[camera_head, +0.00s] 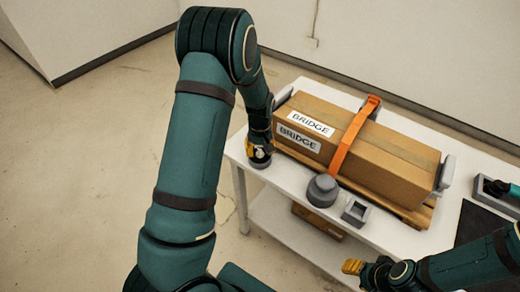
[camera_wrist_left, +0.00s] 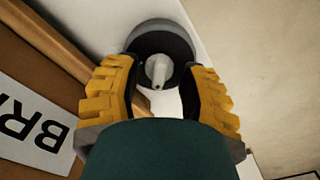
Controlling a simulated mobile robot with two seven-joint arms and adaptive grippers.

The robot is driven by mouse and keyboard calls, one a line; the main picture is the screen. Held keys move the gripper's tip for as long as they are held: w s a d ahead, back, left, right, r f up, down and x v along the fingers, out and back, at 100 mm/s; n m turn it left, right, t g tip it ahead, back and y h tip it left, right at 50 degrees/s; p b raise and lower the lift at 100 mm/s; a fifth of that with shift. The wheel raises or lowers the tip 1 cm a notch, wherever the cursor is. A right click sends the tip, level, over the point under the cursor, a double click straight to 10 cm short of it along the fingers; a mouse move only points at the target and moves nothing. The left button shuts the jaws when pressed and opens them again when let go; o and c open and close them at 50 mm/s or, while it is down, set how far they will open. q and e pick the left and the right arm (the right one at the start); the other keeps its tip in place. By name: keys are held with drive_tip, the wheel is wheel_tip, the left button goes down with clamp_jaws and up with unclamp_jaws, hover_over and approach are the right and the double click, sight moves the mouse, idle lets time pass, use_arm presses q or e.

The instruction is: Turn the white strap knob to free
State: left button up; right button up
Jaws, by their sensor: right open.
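The white strap knob (camera_wrist_left: 158,72) shows in the left wrist view as a pale narrow handle on a dark round dial with a grey base. In the head view my left gripper covers it at the table's left end. My left gripper (camera_head: 260,152) points down over it. In the left wrist view its yellow fingers (camera_wrist_left: 160,78) are open, one on each side of the handle, with gaps visible. Whether they touch the dial is unclear. My right gripper (camera_head: 354,267) is open at the lower right, in front of the table, away from the knob.
A cardboard box (camera_head: 385,165) labelled BRIDGE lies on a wooden pallet under an orange strap (camera_head: 352,140). A larger grey round knob (camera_head: 322,190) and a grey square holder (camera_head: 356,211) stand in front. The white table (camera_head: 285,187) has a lower shelf.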

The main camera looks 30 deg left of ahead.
sight(260, 151)
use_arm(q)
wheel_tip(260, 151, up, 12)
idle(0.6)
idle(0.5)
